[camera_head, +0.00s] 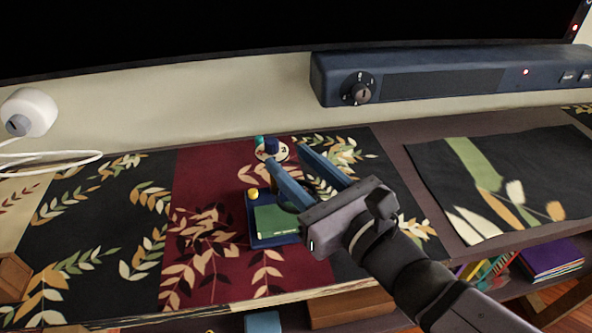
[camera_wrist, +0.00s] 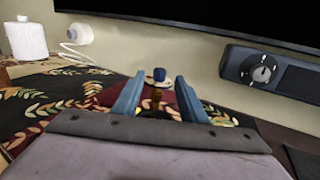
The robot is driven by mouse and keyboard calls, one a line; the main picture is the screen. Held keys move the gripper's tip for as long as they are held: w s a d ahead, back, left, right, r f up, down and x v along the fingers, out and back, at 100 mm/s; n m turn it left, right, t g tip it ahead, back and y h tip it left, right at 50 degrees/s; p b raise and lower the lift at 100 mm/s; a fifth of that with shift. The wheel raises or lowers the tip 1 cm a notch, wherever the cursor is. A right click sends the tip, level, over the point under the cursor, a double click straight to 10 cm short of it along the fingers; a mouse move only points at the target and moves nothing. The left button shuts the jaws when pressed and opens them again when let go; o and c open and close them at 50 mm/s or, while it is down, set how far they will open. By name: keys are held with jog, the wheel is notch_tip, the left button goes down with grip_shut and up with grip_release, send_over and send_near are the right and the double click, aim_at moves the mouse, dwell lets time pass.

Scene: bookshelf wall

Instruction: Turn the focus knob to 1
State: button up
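My gripper (camera_head: 287,155) is open, with two blue fingers spread apart and nothing held between them. It is above the table, over a small blue device with a green top. A dark blue knob (camera_head: 271,146) on a pale marked dial (camera_head: 279,154) lies just beyond the fingertips. In the wrist view this knob (camera_wrist: 159,74) appears between the fingers, farther off. Another round dark knob (camera_head: 361,93) with white marks sits on the blue bar on the wall, and shows at right in the wrist view (camera_wrist: 262,73). I cannot read which is the focus knob.
The blue device's tray (camera_head: 255,235) lies partly under my gripper. The long blue bar (camera_head: 440,80) runs along the wall at right. A white round object (camera_head: 30,112) with a cable is at left. A dark patterned mat (camera_head: 500,180) lies clear at right.

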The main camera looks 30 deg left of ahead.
aim_at(288, 150)
dwell(0.3)
